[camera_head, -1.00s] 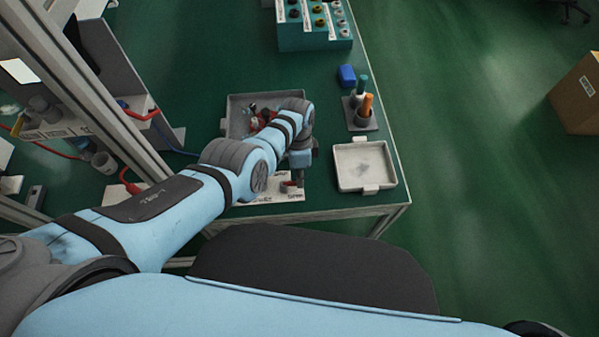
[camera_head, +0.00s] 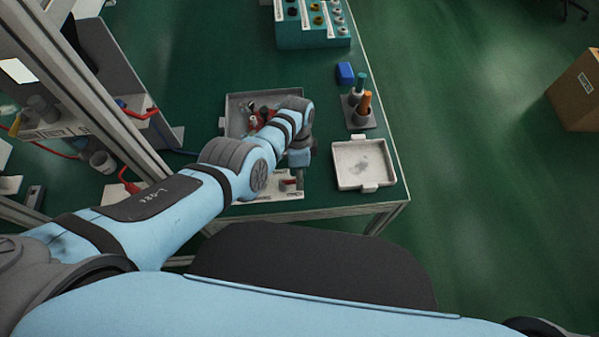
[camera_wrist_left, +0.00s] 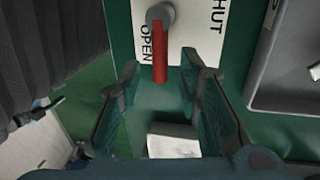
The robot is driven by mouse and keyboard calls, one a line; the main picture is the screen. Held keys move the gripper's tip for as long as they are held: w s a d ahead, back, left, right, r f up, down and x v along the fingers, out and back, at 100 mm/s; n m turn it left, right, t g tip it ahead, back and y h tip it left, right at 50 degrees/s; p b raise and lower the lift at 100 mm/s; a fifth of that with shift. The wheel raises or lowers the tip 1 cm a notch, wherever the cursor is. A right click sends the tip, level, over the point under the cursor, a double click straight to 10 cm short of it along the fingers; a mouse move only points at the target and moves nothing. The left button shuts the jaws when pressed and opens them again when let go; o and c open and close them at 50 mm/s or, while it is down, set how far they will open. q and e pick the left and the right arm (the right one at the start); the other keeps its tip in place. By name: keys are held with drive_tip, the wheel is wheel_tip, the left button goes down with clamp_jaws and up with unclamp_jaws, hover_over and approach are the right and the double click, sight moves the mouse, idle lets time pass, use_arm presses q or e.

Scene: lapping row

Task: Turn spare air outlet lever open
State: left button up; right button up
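A red lever (camera_wrist_left: 159,52) hangs from a grey round pivot (camera_wrist_left: 161,14) on a white plate (camera_wrist_left: 196,42) marked OPEN and SHUT. In the left wrist view it points down the picture, beside the word OPEN, and its end passes the plate's edge. My left gripper (camera_wrist_left: 159,72) is open, with one finger on each side of the lever's end; I cannot tell whether either touches it. In the head view the lever (camera_head: 288,184) is small, close by my left gripper (camera_head: 299,178) at the table's front edge. My right gripper is not in view.
A grey tray (camera_head: 228,124) with small parts lies behind my left arm. A pale tray (camera_head: 338,170) is to the right. A holder (camera_head: 359,123) with orange and teal handles, a blue block (camera_head: 345,72) and a teal rack (camera_head: 312,38) stand further back. A frame post (camera_head: 92,85) rises at left.

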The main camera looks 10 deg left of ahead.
use_arm(q)
wheel_tip(320, 180, up, 12)
drive_tip(key=w, duration=0.2)
drive_tip(key=shift+a, duration=0.3)
drive_tip(key=shift+w+f, duration=0.1)
